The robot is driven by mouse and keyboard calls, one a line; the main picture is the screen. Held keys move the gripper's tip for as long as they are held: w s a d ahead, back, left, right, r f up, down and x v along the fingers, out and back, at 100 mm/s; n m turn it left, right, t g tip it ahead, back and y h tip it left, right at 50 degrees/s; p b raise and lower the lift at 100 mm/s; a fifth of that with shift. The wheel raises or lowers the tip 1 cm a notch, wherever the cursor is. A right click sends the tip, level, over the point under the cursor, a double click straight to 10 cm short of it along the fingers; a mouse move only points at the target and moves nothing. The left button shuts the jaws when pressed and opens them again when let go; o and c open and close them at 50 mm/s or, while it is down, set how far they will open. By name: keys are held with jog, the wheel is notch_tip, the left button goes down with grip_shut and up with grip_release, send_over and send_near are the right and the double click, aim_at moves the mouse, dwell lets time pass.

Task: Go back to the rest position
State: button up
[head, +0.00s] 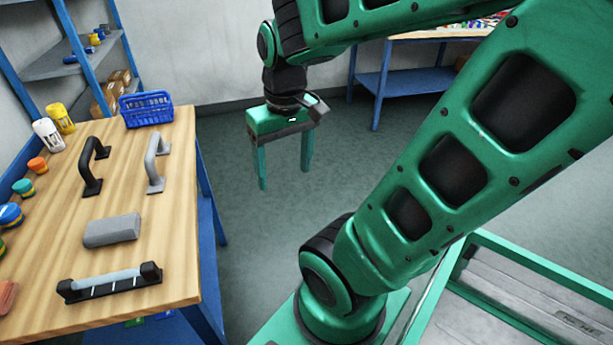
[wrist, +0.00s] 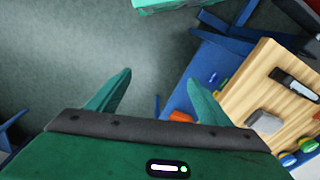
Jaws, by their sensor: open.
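My gripper (head: 284,168) hangs pointing down over the open floor, to the right of the wooden workbench in the head view. Its two green fingers are spread apart with nothing between them. In the wrist view the fingers (wrist: 158,98) also stand apart and empty, with grey floor beyond them. My green arm reaches across the upper right of the head view and hides part of the room.
The workbench (head: 186,215) holds a black handle (head: 92,165), a grey handle (head: 154,163), a grey block (head: 112,230), a bar on a black holder (head: 110,282) and a blue basket (head: 147,109). Blue shelving (head: 60,60) stands behind. Floor (head: 245,230) beside the bench is clear.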

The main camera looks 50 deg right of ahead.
jog(key=s+d+m, duration=0.2)
jog(key=s, duration=0.3)
jog(key=shift+s+f+m+g, duration=0.4)
jog(key=shift+f, duration=0.05)
jog(key=shift+w+f, duration=0.25)
jog(key=shift+w, duration=0.5)
